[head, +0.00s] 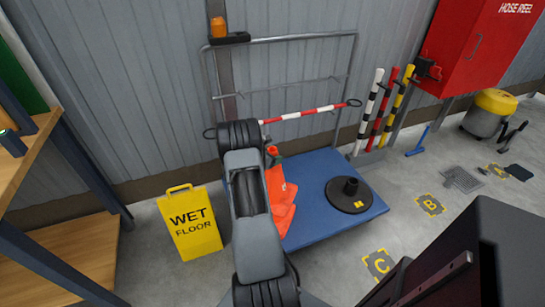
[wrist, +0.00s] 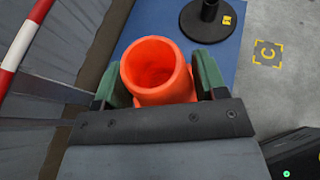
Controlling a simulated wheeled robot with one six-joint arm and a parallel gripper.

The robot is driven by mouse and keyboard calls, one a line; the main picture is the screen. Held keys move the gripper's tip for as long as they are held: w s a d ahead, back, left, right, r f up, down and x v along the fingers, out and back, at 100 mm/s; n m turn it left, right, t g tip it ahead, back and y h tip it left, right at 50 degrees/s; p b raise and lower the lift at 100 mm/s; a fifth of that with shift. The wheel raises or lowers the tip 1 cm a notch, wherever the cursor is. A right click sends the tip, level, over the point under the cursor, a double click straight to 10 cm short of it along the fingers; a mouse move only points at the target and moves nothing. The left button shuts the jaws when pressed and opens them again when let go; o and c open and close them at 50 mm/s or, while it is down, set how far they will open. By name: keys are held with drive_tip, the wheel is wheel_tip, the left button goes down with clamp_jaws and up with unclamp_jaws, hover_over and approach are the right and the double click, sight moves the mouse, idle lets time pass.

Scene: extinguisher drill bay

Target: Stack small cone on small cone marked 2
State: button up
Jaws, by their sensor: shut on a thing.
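In the wrist view an orange small cone (wrist: 150,65) sits between the green fingers of my gripper (wrist: 163,82), with its round hollow opening facing the camera. My gripper is shut on it. In the head view, orange cone parts (head: 281,190) show on or over the blue platform (head: 330,170), largely hidden behind my arm. I cannot tell there whether they are one cone or two. No number 2 is readable on any cone, and the fingers are hidden in the head view.
A black round base with a short post (head: 348,194) stands on the platform's right part. A yellow wet floor sign (head: 190,222) stands at left. A metal rail frame (head: 285,80) and striped posts (head: 385,110) stand behind. Floor marks B (head: 430,205) and C (head: 380,265) lie at right.

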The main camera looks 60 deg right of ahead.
drive_tip(key=shift+f+b, duration=0.15)
drive_tip(key=shift+b, duration=0.15)
idle(0.4)
drive_tip(key=shift+f+b, duration=5.85)
drive_tip(key=shift+f, duration=0.8)
drive_tip(key=o, duration=1.6)
drive_tip(key=shift+p+v, duration=1.65)
drive_tip(key=shift+v, duration=5.3)
drive_tip(key=shift+r, duration=0.1)
